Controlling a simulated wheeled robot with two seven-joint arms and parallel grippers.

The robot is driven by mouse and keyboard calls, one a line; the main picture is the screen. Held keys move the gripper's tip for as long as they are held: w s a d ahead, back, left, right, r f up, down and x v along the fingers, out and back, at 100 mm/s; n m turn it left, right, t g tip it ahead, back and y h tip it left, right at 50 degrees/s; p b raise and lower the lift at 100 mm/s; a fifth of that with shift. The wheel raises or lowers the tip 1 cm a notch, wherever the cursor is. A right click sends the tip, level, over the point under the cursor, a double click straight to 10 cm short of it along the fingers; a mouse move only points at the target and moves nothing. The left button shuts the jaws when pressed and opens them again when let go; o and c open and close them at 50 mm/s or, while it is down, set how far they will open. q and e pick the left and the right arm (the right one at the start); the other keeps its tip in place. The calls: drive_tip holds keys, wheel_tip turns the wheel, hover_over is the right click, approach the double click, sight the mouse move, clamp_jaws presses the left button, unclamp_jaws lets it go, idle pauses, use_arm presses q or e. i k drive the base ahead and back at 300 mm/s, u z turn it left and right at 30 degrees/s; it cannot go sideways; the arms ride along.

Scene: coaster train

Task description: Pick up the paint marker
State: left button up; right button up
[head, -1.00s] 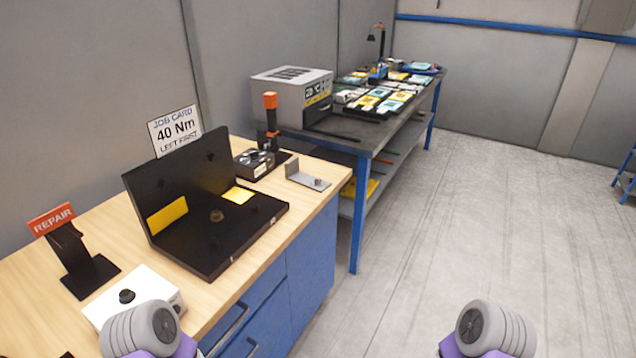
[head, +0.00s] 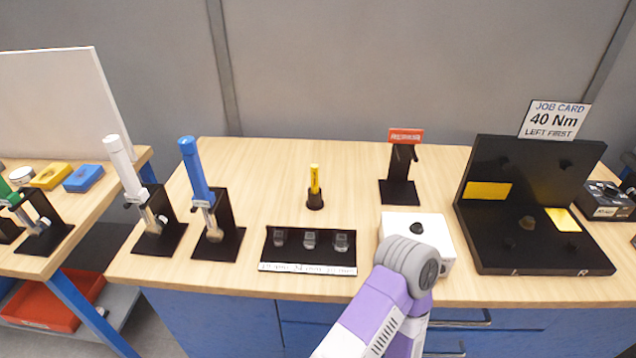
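The paint marker (head: 314,178) is a slim yellow stick with dark lettering in the head view. It stands upright in a small round black holder (head: 315,202) on the wooden workbench top, left of the picture's middle. Nothing touches it apart from the holder. A grey joint and purple link of my arm show at the lower middle, right of and nearer than the marker. Neither of my grippers is in view.
A black tray with several sockets (head: 308,262) lies in front of the marker. Blue-handled (head: 195,170) and white-handled (head: 122,165) tools stand left in black stands. The red-labelled stand (head: 400,190) and a white box (head: 440,232) are to the right. Bare wood surrounds the marker.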

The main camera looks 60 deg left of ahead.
sight(314, 167)
drive_tip(key=u, duration=1.85)
drive_tip(key=k, duration=0.25)
drive_tip(key=u, duration=1)
drive_tip(key=i, duration=0.15)
drive_tip(key=z, duration=0.4)
